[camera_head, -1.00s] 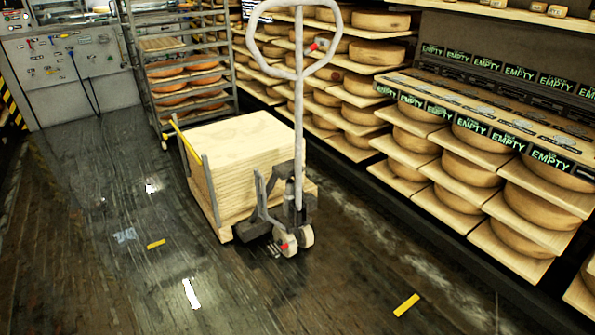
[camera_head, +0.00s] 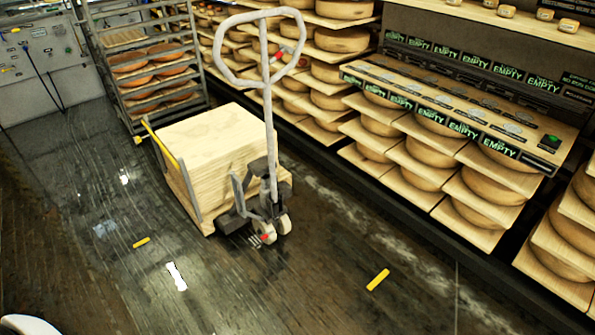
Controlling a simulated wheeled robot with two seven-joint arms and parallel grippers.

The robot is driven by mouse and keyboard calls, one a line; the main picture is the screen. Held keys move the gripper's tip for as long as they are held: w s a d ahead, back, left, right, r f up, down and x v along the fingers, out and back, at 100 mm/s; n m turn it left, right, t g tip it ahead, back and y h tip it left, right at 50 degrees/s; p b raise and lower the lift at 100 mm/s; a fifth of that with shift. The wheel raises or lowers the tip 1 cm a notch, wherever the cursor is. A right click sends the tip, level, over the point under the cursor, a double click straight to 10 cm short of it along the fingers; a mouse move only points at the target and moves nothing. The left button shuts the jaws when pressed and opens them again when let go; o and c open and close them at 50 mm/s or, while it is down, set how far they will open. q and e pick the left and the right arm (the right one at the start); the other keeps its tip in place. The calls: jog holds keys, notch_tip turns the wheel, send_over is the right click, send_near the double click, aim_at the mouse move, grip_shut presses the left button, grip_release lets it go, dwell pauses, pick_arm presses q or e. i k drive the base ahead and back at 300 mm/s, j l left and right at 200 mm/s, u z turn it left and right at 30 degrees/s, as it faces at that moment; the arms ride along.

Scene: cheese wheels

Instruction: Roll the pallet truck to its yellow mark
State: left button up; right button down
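The pallet truck (camera_head: 265,203) stands on the dark floor ahead of me, its grey loop handle (camera_head: 268,85) upright. It carries a stack of pale wooden boards (camera_head: 215,150). Two short yellow marks lie on the floor: one (camera_head: 142,243) to the left of the truck and nearer me, the other (camera_head: 378,280) to its right and nearer me. The truck stands apart from both. I cannot tell which mark belongs to it. Neither of my grippers shows; nothing is seen touching the truck.
Shelves of cheese wheels (camera_head: 425,155) run along the right, with a ledge of EMPTY labels (camera_head: 460,105). A metal rack with cheeses (camera_head: 150,70) stands behind the truck. A grey cabinet (camera_head: 45,60) is at back left. The floor in front and at left is open.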

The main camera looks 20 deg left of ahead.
aim_at(274, 217)
jog(key=i+j+z, duration=0.15)
jog(key=j+z, duration=0.2)
jog(key=j, duration=0.3)
jog(key=j+z, duration=0.4)
jog(key=j, duration=0.2)
jog(key=i+j, duration=0.05)
